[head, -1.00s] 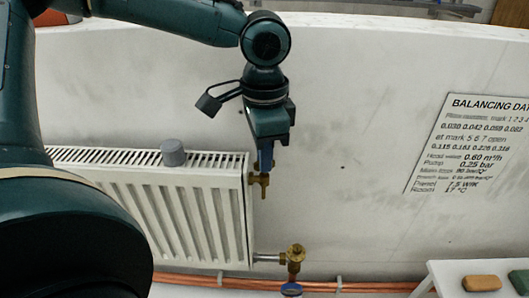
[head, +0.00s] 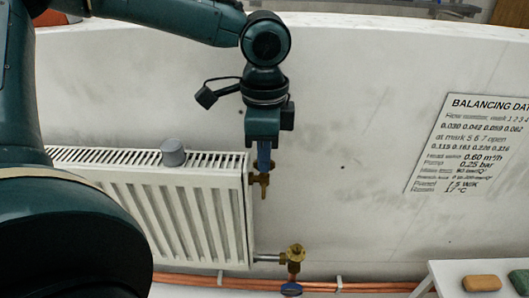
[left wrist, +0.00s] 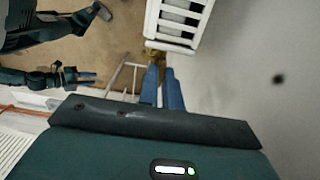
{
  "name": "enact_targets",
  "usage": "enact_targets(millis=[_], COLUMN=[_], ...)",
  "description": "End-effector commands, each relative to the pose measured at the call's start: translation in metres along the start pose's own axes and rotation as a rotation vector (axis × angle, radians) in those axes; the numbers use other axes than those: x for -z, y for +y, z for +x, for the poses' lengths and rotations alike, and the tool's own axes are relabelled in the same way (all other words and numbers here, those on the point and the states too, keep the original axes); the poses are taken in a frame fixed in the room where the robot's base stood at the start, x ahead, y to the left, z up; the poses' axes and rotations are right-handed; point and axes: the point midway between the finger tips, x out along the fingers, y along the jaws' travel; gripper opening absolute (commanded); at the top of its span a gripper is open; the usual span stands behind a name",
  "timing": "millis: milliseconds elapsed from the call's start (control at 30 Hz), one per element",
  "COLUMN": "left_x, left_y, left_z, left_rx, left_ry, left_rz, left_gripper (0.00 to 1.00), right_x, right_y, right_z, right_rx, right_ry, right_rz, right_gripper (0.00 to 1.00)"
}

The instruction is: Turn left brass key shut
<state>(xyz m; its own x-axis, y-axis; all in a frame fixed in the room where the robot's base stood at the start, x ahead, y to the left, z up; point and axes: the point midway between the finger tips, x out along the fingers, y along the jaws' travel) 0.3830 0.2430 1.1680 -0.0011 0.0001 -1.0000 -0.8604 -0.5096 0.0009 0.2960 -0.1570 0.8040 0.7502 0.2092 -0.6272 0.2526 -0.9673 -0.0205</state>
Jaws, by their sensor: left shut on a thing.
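The brass key (head: 264,182) sits at the upper right end of the white radiator (head: 170,205), pointing down below my fingers in the head view. My left gripper (head: 264,160) comes down from above, its blue fingers shut on the top of the key. In the left wrist view its fingers (left wrist: 163,88) lie close together, with brass at the radiator end (left wrist: 168,47) just beyond them. The fingers partly hide the key, so its exact angle is unclear. My right gripper (left wrist: 87,77) shows small at the left of the wrist view, away from the radiator.
A brass valve (head: 295,254) with a blue handle stands below, over copper pipes (head: 350,284). A grey cap (head: 173,152) is on the radiator. A white table (head: 450,270) with blocks is at lower right.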

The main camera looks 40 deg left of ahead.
Motion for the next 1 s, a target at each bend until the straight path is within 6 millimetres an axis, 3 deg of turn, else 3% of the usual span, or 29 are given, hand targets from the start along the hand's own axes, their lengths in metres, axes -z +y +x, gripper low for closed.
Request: enact_targets(millis=[67,100,200,533,667,1000], left_x=[0.0,0.0,0.0,0.001,0.001,0.0], left_y=[-0.001,-0.001,-0.001,-0.001,-0.001,-0.001], left_z=[-0.001,-0.001,-0.001,-0.008,-0.029,-0.104], left_rx=[0.004,0.004,0.003,0.005,0.007,0.007], left_ry=[0.001,0.001,0.001,0.002,0.004,0.003], left_rz=[0.002,0.002,0.001,-0.001,-0.001,0.0], left_gripper=[0.0,0.09,0.15,0.15,0.15,0.15], right_x=[0.0,0.0,0.0,-0.001,-0.003,0.0], right_y=[0.0,0.0,0.0,0.0,0.0,0.0], right_z=[0.0,0.0,0.0,0.001,0.002,0.001], right_rx=[0.0,0.0,0.0,0.0,0.0,0.0], right_ry=[0.0,0.0,0.0,-0.001,0.0,0.003], right_rz=[0.0,0.0,0.0,0.001,0.002,0.002], right_gripper=[0.37,0.37,0.37,0.37,0.37,0.37])
